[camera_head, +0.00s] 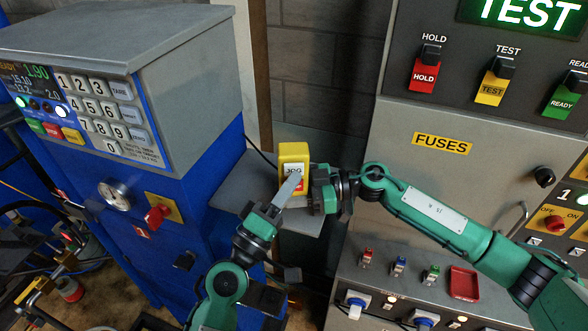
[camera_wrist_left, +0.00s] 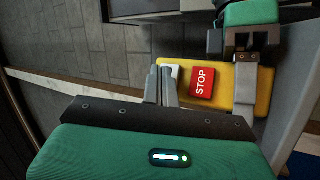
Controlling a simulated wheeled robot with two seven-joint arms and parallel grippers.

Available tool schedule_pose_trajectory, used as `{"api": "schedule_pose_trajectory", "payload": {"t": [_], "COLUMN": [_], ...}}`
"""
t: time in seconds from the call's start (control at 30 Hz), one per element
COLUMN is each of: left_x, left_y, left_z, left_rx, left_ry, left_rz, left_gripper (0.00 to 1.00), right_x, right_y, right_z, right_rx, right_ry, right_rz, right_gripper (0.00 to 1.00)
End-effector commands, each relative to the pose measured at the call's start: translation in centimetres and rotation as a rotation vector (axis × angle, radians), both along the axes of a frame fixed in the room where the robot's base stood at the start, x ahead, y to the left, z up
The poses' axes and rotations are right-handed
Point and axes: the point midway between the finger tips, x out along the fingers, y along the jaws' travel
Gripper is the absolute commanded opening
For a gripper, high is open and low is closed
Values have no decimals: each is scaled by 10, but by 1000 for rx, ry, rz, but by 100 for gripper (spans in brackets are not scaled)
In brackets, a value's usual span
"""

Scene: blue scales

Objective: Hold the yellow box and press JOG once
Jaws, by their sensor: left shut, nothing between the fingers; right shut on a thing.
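The yellow box (camera_head: 293,150) stands on a small grey shelf in the head view, with a white JOG button (camera_head: 293,168) on its front and a red button below. In the left wrist view the yellow box (camera_wrist_left: 262,98) shows its red STOP button (camera_wrist_left: 202,83) and part of the white button (camera_wrist_left: 175,72). My right gripper (camera_head: 313,190) is shut on the box's right side. My left gripper (camera_head: 293,182) is shut and empty, its fingertips at the JOG button's lower part, hiding some of both buttons. I cannot tell whether the tips touch or press it.
The grey shelf (camera_head: 243,186) sticks out beside the blue scales cabinet (camera_head: 180,165) with its keypad (camera_head: 97,112) on the left. A grey panel (camera_head: 395,165) marked FUSES, with HOLD, TEST and READY switches, stands on the right, close to my right arm.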

Motion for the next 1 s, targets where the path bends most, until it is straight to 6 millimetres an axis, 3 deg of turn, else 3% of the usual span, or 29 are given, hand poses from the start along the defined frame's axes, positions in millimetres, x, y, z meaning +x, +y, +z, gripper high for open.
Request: {"api": "schedule_pose_trajectory", "payload": {"t": [1.0], "left_x": [9], "left_y": [0], "left_z": [0], "left_rx": [-1], "left_ry": [1], "left_rz": [0], "left_gripper": [0], "right_x": [0], "right_y": [0], "right_z": [0], "right_rx": [0], "right_ry": [0], "right_rz": [0], "right_gripper": [29]}}
